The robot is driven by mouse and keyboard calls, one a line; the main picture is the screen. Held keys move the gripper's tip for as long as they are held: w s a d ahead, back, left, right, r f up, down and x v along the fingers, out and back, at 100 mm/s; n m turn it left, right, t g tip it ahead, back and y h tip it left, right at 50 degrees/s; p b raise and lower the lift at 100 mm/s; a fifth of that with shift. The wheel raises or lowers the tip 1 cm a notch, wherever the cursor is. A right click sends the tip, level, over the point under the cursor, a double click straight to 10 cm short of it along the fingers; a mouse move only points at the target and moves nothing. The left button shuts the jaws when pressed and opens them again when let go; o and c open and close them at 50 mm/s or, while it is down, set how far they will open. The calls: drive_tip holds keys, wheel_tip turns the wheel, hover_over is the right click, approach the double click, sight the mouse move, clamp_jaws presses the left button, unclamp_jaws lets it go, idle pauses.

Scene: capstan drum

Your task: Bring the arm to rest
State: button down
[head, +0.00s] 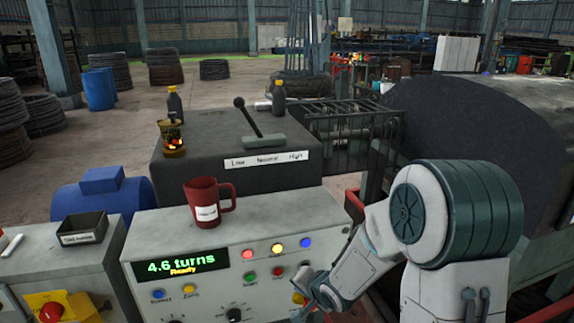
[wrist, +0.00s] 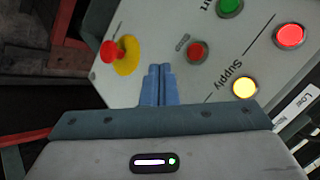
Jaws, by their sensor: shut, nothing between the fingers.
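My arm reaches in from the right in the head view, with my gripper (head: 318,298) low at the right end of the grey control panel (head: 190,235). In the wrist view my gripper's two blue fingers (wrist: 158,84) are pressed together with nothing between them. They point over the panel face, between a red knob on a yellow base (wrist: 122,53) and a small red button (wrist: 197,51). I cannot tell whether the fingertips touch the panel. The panel's display (head: 181,264) reads "4.6 turns" and "Ready".
A red mug (head: 206,202) stands on the panel's top. Behind it, a dark box (head: 190,150) carries a black lever (head: 248,118), bottles and a small lantern-like object. A large dark drum (head: 480,125) lies at the right behind my arm. A small black tray (head: 82,228) sits at the left.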

drive_tip(key=s+d+r+n+h, duration=0.3)
drive_tip(key=s+d+r+h, duration=0.2)
drive_tip(key=s+d+r, duration=0.35)
drive_tip(key=s+d+r+n+g, duration=0.1)
drive_tip(key=s+r+g, duration=0.1)
drive_tip(key=s+r, duration=0.2)
drive_tip(key=s+d+r+n+g, duration=0.1)
drive_tip(key=s+r, duration=0.3)
drive_tip(key=s, duration=0.7)
drive_tip(key=shift+s+d+r+n+g+y, duration=0.2)
drive_tip(key=shift+d+n+g+y, duration=0.25)
drive_tip(key=shift+n, duration=0.35)
drive_tip(key=shift+a, duration=0.1)
